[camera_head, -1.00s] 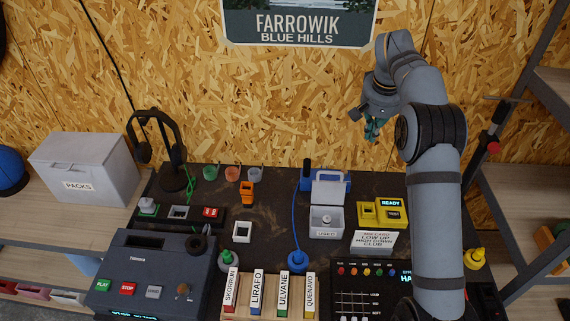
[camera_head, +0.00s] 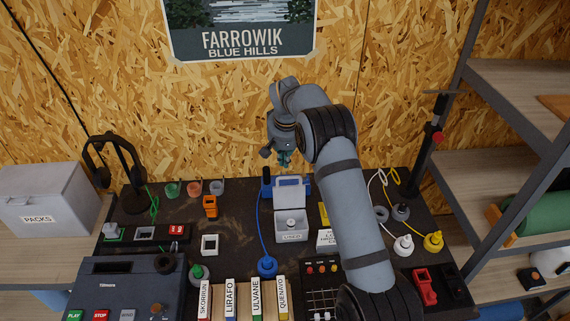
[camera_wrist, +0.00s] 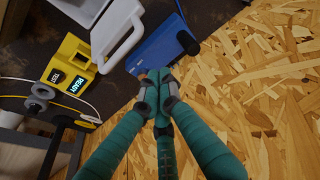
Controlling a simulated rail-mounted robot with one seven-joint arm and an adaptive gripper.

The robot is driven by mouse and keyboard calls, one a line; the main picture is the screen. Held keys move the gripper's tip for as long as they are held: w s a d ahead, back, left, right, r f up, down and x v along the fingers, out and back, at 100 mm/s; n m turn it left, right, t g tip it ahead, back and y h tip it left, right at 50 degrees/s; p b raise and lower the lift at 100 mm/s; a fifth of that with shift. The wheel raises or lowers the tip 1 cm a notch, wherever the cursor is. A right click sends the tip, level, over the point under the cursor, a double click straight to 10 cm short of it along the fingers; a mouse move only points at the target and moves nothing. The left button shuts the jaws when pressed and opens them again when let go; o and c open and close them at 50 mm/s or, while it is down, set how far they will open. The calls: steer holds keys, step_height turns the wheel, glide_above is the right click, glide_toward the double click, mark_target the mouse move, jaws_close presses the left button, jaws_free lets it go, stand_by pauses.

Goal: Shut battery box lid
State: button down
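The battery box (camera_head: 291,229), a light grey box labelled USED, stands open on the dark bench mat. Its lid (camera_head: 291,187) stands upright at the back edge, and a round piece shows inside the box. My gripper (camera_head: 284,160) hangs in the air above and behind the lid, in front of the board wall. In the wrist view its teal fingers (camera_wrist: 160,95) come together with nothing seen between them. The gripper does not appear to touch the lid.
A blue device (camera_wrist: 155,48) stands right behind the lid. A yellow tester (camera_wrist: 72,68) reading READY is beside the box. Headphones on a stand (camera_head: 128,165) are at the left.

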steer(key=shift+s+d+r+p, duration=0.1)
steer(key=shift+s+d+p, duration=0.1)
steer(key=shift+s, duration=0.6)
steer(key=shift+s+d+p, duration=0.1)
steer(key=shift+s+p, duration=0.05)
steer(key=shift+s, duration=0.6)
steer(key=shift+s, duration=0.1)
steer(key=shift+a, duration=0.1)
